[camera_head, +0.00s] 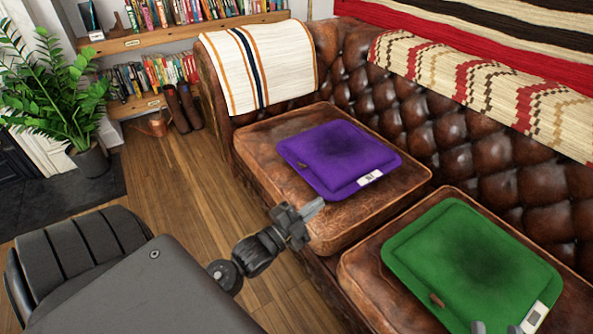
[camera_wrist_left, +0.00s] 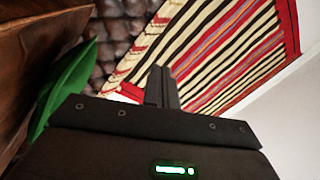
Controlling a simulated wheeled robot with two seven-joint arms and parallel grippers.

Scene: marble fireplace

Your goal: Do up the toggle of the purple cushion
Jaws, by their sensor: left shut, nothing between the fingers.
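The purple cushion (camera_head: 340,158) lies flat on the left seat of a brown leather sofa, a white label on its near right edge. A small dark spot at its left corner may be the toggle (camera_head: 301,165); I cannot tell whether it is fastened. Two separated fingertips of my right gripper (camera_head: 496,328) show at the bottom edge, by the green cushion.
A green cushion (camera_head: 470,255) with a brown toggle (camera_head: 437,300) lies on the right seat; it also shows in the left wrist view (camera_wrist_left: 68,88). A striped blanket (camera_head: 260,65) covers the sofa arm. Wooden floor (camera_head: 165,185) is clear between.

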